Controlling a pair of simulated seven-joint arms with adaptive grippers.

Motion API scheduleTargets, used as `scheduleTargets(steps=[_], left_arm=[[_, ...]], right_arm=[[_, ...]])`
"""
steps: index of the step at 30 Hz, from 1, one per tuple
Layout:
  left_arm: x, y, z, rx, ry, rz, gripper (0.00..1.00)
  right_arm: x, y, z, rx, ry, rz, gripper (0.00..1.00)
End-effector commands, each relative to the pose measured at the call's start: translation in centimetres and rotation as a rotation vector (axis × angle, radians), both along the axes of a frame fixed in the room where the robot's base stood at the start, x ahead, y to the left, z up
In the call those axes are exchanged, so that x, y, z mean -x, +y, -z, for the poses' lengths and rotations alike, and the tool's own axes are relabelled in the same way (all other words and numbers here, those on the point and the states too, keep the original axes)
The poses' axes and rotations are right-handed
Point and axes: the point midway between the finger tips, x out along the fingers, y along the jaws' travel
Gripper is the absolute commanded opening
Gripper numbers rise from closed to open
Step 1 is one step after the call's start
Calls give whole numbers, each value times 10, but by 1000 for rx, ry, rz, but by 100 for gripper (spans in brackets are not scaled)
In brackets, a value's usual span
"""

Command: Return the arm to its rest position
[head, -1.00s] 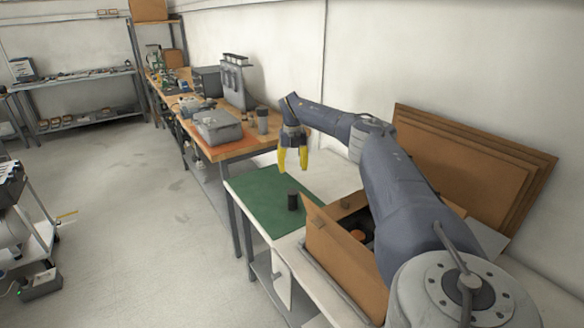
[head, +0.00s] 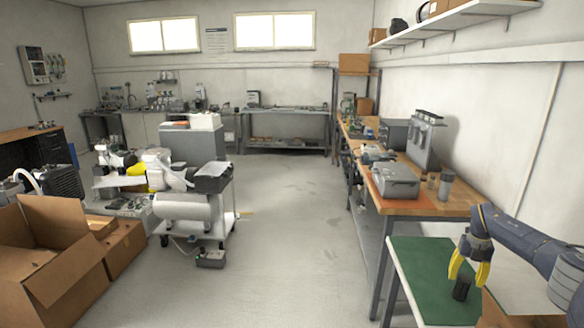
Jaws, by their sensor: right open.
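My right arm comes in from the right edge, and its gripper (head: 468,272) points down with its two yellow fingers apart. It is open and holds nothing that I can see. A small dark cylinder (head: 461,289) stands upright on the green mat (head: 423,268), just under the fingertips in the picture. I cannot tell how much height lies between them. My left gripper is not in view.
An open cardboard box (head: 500,313) is at the bottom right, mostly cut off. A wooden workbench (head: 403,207) with a grey case (head: 395,183) stands behind the mat. A white cart (head: 200,229) is at centre left; open floor (head: 290,240) lies between.

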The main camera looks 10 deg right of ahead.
Motion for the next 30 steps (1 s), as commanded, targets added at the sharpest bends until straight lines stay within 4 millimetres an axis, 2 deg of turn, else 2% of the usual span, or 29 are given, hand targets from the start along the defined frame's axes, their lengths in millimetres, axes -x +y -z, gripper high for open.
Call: scheduleTargets(steps=[6,20,26,30], left_arm=[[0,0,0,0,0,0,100],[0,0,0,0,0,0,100],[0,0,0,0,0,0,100],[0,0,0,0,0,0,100]], right_arm=[[0,1,12,-1,1,0,55],[0,0,8,0,0,-1,55],[0,0,-3,0,-2,0,55],[-1,0,-22,0,-3,-1,55]])
